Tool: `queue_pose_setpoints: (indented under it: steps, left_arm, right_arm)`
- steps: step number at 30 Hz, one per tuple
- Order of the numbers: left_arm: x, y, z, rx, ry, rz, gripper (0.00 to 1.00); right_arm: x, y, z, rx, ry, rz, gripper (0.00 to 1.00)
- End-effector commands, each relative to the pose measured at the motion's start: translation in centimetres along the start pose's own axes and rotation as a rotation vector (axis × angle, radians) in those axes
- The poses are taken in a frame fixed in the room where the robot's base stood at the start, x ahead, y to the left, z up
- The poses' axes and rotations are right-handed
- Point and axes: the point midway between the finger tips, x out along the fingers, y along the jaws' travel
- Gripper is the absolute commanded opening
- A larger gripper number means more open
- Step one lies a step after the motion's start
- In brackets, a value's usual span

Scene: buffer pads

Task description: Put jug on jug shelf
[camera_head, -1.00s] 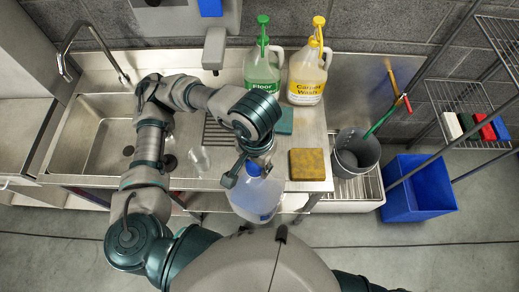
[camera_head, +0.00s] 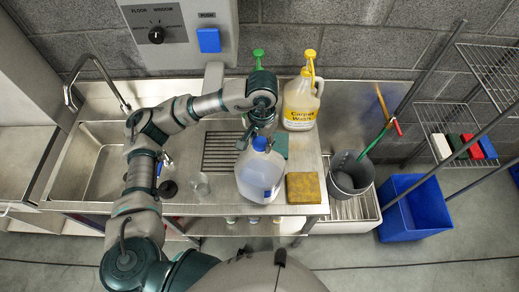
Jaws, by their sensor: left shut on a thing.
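A translucent jug with a blue cap (camera_head: 260,176) shows upright at the front edge of the steel counter (camera_head: 232,205). My left gripper (camera_head: 248,134) is shut on its top; the fingers are partly hidden by the wrist and cap. I cannot tell if the jug's base touches the counter. A yellow-topped Carpet Wash jug (camera_head: 301,103) stands at the back of the counter. A green-topped jug is mostly hidden behind my left arm; its green pump (camera_head: 259,58) shows. I cannot tell which surface is the jug shelf. My right gripper is not in view.
A yellow-brown sponge (camera_head: 303,187) lies just right of the held jug. A grey bucket (camera_head: 351,174), blue bin (camera_head: 415,207) and wire rack (camera_head: 452,117) are on the right.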

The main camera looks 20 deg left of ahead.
Motion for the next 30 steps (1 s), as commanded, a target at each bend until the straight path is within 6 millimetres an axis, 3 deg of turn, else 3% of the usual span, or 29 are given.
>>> queue_pose_setpoints:
  steps: [5,12,22,23,24,26,30]
  left_arm:
    - [0.5,-0.1,-0.2,0.001,0.001,0.002,0.0]
    - [3.1,-0.1,-0.2,0.0,0.002,0.001,0.0]
    - [3.5,-0.1,-0.3,0.0,0.004,0.001,0.0]
    - [3.7,-0.1,-0.2,0.0,0.0,0.001,0.45]
    - [3.7,-0.1,-0.2,0.0,0.0,0.001,0.55]
    - [3.6,-0.1,-0.2,0.0,0.0,0.001,0.67]
    - [3.7,-0.1,-0.2,0.0,-0.001,0.001,0.67]
  right_arm:
    - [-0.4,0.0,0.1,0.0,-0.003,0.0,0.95]
    - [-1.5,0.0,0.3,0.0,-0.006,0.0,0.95]
    - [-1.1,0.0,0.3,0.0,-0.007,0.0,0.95]
    - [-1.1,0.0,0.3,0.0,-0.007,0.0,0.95]
    - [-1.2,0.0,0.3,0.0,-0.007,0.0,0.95]
    - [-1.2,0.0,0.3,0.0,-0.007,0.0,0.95]
    - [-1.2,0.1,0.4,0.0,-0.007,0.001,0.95]
